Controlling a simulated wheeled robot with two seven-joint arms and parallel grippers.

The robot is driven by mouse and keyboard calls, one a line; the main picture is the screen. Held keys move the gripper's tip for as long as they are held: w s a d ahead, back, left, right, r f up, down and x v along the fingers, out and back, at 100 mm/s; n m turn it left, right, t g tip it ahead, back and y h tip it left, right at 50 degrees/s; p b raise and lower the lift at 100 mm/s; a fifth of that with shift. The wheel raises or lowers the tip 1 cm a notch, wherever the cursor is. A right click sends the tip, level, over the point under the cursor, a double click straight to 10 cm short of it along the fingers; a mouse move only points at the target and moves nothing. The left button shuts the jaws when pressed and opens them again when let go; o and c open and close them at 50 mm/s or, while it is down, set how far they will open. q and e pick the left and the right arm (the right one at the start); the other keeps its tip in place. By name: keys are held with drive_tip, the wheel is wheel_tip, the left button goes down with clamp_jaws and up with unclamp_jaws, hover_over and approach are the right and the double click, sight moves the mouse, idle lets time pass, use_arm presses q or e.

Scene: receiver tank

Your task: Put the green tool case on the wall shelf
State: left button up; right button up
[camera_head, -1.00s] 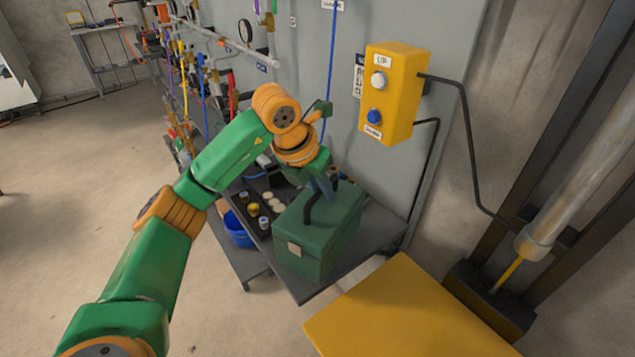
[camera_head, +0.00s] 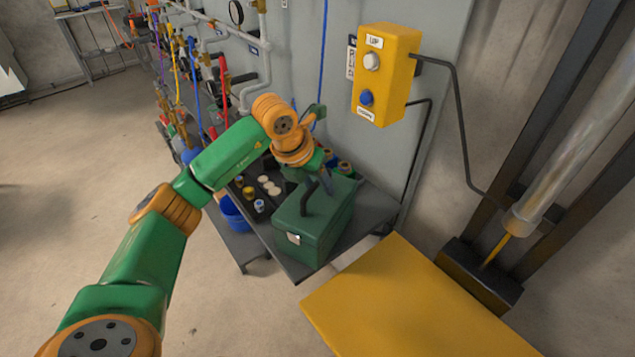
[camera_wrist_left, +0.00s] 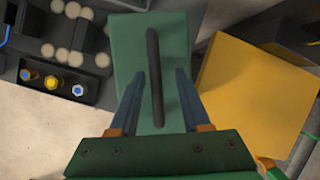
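The green tool case (camera_head: 300,240) stands upright on a dark grey bench (camera_head: 370,210), its black handle (camera_head: 307,198) on top. My left gripper (camera_head: 324,184) is just above the case. In the left wrist view, the left gripper (camera_wrist_left: 158,76) is open, with one finger on each side of the handle (camera_wrist_left: 154,50) and gaps between. The green lid (camera_wrist_left: 178,32) shows beneath the fingers. I cannot tell how far down the fingers reach along the handle. My right gripper is not in view. I cannot make out which surface is the wall shelf.
A yellow platform (camera_head: 410,310) lies right of the bench. A yellow button box (camera_head: 387,75) hangs on the grey panel above. A black tray (camera_head: 252,198) with small bottles and a blue bucket (camera_head: 235,215) are left of the case. Pipes and hoses (camera_head: 195,75) line the panel.

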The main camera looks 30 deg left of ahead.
use_arm(q)
drive_tip(key=shift+a+r, duration=0.15)
drive_tip(key=shift+r, duration=0.2)
drive_tip(key=v, duration=1.1)
drive_tip(key=shift+b, duration=0.3)
drive_tip(key=shift+s+r, duration=0.1)
drive_tip(key=shift+s, duration=0.05)
